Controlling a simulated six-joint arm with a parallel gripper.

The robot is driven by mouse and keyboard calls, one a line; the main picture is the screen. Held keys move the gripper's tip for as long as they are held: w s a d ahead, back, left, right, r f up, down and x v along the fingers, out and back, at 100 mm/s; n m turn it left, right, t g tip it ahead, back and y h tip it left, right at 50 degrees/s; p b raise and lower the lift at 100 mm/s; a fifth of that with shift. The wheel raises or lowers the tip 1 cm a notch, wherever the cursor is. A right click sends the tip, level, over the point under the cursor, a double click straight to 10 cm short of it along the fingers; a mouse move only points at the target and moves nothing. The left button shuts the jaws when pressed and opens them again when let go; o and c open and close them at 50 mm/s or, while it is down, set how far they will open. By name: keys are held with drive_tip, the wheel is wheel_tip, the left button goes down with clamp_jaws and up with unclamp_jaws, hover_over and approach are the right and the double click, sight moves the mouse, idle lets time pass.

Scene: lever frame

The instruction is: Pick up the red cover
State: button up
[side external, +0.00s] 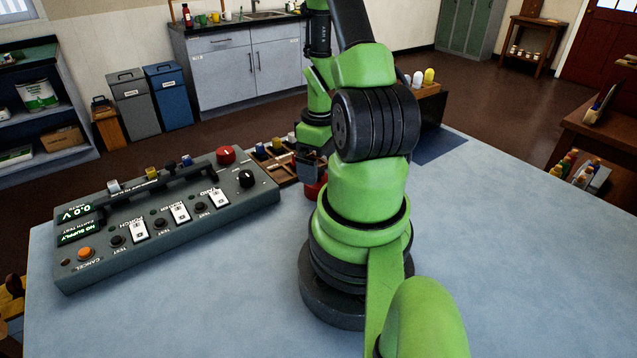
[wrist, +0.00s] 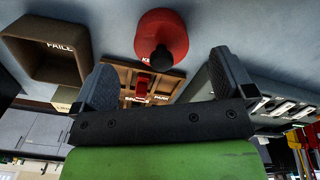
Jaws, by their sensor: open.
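The red cover (wrist: 165,30) is a round red dome with a black knob, standing on the blue tabletop in the wrist view. In the side external view only part of the red cover (side external: 315,190) shows, beside my arm and below my gripper. My gripper (side external: 310,161) is partly hidden by my arm there. In the wrist view my gripper (wrist: 163,62) has its two dark fingers spread wide and nothing between them. The cover's knob lies past the fingertips, roughly midway between them. The fingers appear apart from the cover.
A wooden compartment tray (side external: 274,160) with small parts sits behind the cover. A grey control panel (side external: 160,225) with switches, a red knob and a handle stands to the left. A brown box marked FAILED (wrist: 45,62) is in the wrist view. The table's right side is clear.

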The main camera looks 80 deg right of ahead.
sight(320, 170)
drive_tip(key=shift+f, duration=2.55)
drive_tip(key=c, duration=1)
drive_tip(key=shift+o, duration=0.2)
